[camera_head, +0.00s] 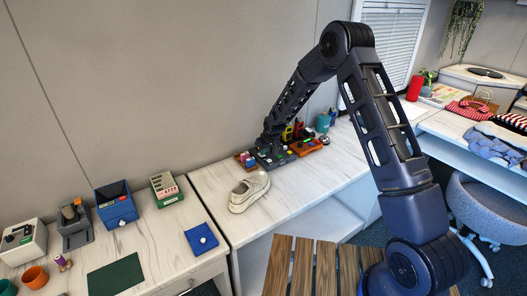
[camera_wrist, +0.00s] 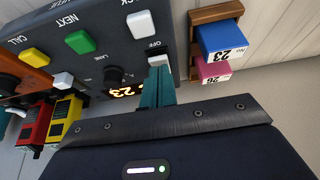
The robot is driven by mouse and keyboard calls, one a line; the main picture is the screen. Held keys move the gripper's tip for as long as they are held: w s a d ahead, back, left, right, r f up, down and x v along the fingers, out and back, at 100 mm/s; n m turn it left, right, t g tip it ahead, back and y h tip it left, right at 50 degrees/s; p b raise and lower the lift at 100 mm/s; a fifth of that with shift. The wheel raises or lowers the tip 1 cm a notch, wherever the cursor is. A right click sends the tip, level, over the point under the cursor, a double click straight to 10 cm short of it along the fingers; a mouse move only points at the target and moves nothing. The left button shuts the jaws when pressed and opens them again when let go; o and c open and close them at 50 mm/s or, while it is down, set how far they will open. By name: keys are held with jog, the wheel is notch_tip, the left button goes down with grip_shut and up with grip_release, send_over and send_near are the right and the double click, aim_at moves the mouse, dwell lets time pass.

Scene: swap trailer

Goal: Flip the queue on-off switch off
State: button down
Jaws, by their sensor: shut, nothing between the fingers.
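The dark queue panel (camera_wrist: 100,55) fills the upper left of the wrist view. It also shows on the white counter in the head view (camera_head: 271,159), small and partly covered by my arm. The white on-off switch (camera_wrist: 159,60) sits near the panel's right edge under the word OFF. My gripper (camera_wrist: 158,70) is shut, with its teal fingertips right at the lower side of this switch. I cannot tell whether they touch it. The fingers hide part of the switch, so its position is unclear.
Yellow (camera_wrist: 34,57), green (camera_wrist: 80,42) and white (camera_wrist: 141,25) buttons and a black knob (camera_wrist: 113,75) are close by on the panel. A wooden holder (camera_wrist: 216,13) with blue and pink number blocks stands to the right. A white shoe (camera_head: 249,191) lies on the counter.

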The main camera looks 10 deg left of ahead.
jog(key=shift+s+d+f, duration=0.15)
jog(key=shift+f, duration=0.15)
jog(key=shift+r, duration=0.1)
jog(key=shift+w+a+r, duration=0.25)
jog(key=shift+w+a, duration=0.3)
jog(key=shift+r, duration=0.6)
notch_tip(320, 180, up, 3)
jog(key=shift+w+a, duration=0.1)
jog(key=shift+w, duration=0.05)
jog(key=s+d+r, duration=0.4)
jog(key=r, duration=0.3)
jog(key=shift+s+d+r, duration=0.15)
jog(key=shift+s+d, duration=0.2)
jog(key=shift+s, duration=0.05)
